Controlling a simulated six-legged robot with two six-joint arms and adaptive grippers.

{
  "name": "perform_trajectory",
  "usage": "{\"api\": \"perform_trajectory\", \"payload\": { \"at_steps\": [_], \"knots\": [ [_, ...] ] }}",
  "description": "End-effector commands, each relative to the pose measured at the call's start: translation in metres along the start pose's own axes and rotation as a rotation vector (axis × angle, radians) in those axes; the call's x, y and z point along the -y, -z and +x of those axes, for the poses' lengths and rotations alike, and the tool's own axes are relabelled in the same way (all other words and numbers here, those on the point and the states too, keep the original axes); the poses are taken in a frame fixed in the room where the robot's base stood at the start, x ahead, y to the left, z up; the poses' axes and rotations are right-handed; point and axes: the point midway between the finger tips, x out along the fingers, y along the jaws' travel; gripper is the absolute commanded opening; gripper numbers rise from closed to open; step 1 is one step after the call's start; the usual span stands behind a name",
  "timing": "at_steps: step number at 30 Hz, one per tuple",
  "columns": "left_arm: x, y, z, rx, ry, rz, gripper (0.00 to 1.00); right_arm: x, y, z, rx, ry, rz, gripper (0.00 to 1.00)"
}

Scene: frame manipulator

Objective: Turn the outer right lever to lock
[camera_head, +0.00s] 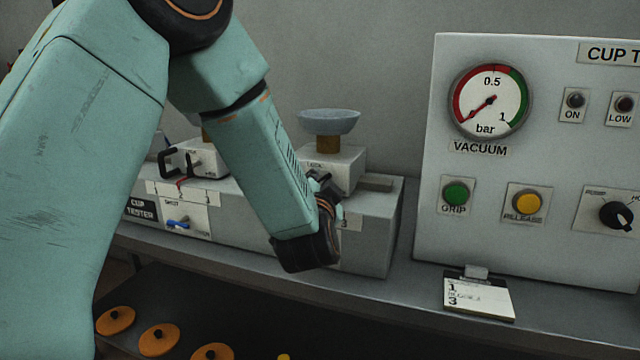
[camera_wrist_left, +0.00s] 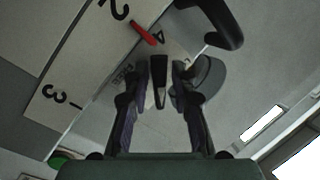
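The right slide block (camera_head: 335,165), marked LOCK, stands on the grey bench unit under a grey cup. My left gripper (camera_head: 325,185) is at its front and hides most of its lever in the head view. In the left wrist view, the left gripper (camera_wrist_left: 160,85) has its two fingers apart. A dark, narrow lever end (camera_wrist_left: 159,82) shows between them, with what look like small gaps on both sides; contact cannot be told. A red pointer (camera_wrist_left: 143,33) lies by the number scale (camera_wrist_left: 75,85), and a black curved handle (camera_wrist_left: 218,22) is beside it. My right gripper is not in view.
The left block (camera_head: 200,160) has a black handle and a red pointer. A blue switch (camera_head: 178,223) is below it. The control panel (camera_head: 540,165) with a vacuum gauge (camera_head: 490,101) stands at right. A note pad (camera_head: 478,297) lies before it. Several orange discs (camera_head: 159,339) are lower down.

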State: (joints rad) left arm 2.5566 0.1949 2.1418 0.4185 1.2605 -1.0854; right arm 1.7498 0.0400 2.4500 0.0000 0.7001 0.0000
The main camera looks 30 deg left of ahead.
Motion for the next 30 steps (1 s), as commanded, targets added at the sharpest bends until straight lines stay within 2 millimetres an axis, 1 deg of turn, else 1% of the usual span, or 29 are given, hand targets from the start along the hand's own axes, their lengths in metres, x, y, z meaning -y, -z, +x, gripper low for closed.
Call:
{"api": "perform_trajectory", "payload": {
  "at_steps": [1,6,8,20,26,30],
  "knots": [
    [0.000,0.000,0.000,0.000,0.000,0.000,0.18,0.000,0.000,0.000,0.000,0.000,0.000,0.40],
    [0.000,0.000,0.000,0.000,0.000,0.000,0.04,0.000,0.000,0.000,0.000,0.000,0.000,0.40],
    [0.000,0.000,0.000,0.000,0.000,0.000,0.00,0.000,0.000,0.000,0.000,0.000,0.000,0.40],
    [0.001,0.001,0.000,0.003,-0.003,-0.017,0.00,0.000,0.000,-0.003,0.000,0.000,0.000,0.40],
    [0.002,0.002,0.000,0.020,-0.019,-0.099,0.00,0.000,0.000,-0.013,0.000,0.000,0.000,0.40],
    [0.003,0.003,0.001,0.041,-0.039,-0.198,0.00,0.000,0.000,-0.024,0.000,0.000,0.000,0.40]
  ]
}}
